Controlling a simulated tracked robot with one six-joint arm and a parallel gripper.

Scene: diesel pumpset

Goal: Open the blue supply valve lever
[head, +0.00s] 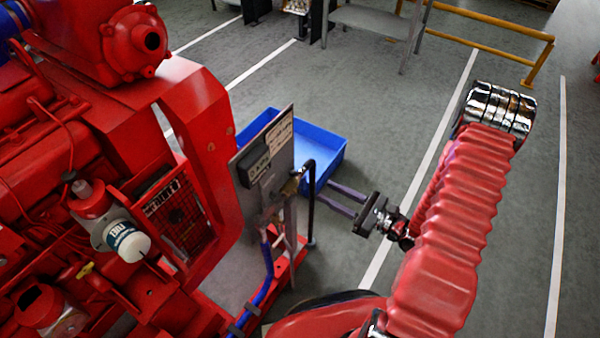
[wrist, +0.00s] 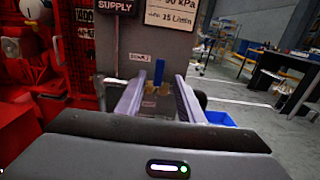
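The blue supply valve lever (wrist: 159,72) stands upright on a brass valve body (wrist: 149,88) low on the front of a grey panel (wrist: 158,45). In the wrist view it appears between the two fingers of my gripper (wrist: 159,80), right of the middle of the gap. In the head view my gripper (head: 326,196) is open and empty, with its fingers pointing left at the panel (head: 282,150). The fingertips look a short way off the brass fitting (head: 292,187). I cannot make out the lever itself in the head view.
A black upright pipe (head: 310,200) stands by the panel's right edge, close to my fingertips. A blue bin (head: 330,150) lies behind the panel. The red pumpset (head: 190,110) fills the left. A blue hose (head: 268,268) runs below the panel. Open floor lies right.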

